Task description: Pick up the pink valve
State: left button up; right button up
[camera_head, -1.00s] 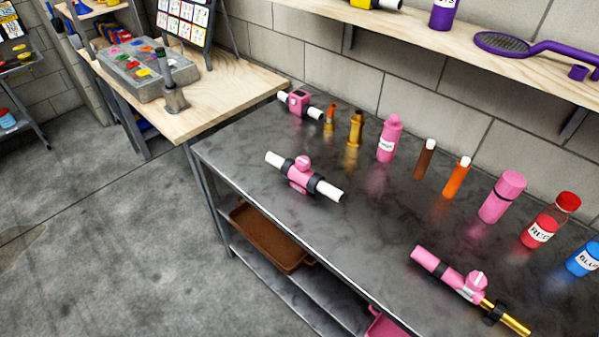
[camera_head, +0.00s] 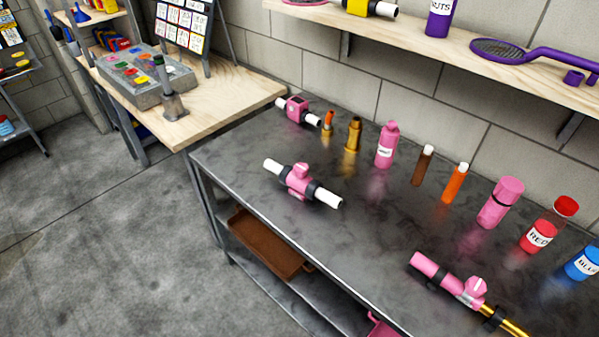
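A pink valve (camera_head: 299,182) with black collars and white pipe ends lies near the front edge of the dark metal table (camera_head: 345,230). A pink round knob stands on its top. A second pink valve (camera_head: 472,291) sits at the lower right, joined to a pink pipe on its left and a brass pipe on its right. A pink boxy fitting (camera_head: 297,110) with white pipe ends lies at the table's far left corner. Neither gripper shows in the head view.
Several bottles and tubes stand along the back, including a pink bottle (camera_head: 386,146), a pink cylinder (camera_head: 499,203) and a red-labelled bottle (camera_head: 538,236). A wooden shelf (camera_head: 420,35) hangs above. A brown tray (camera_head: 262,246) lies below the tabletop. The table's middle is clear.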

aim_at(302, 188)
jog(key=z, duration=0.45)
jog(key=i+j+z, duration=0.15)
jog(key=j+z, duration=0.35)
jog(key=j, duration=0.2)
jog(key=j+z, duration=0.45)
jog(key=j, duration=1.35)
jog(key=i+z, duration=0.05)
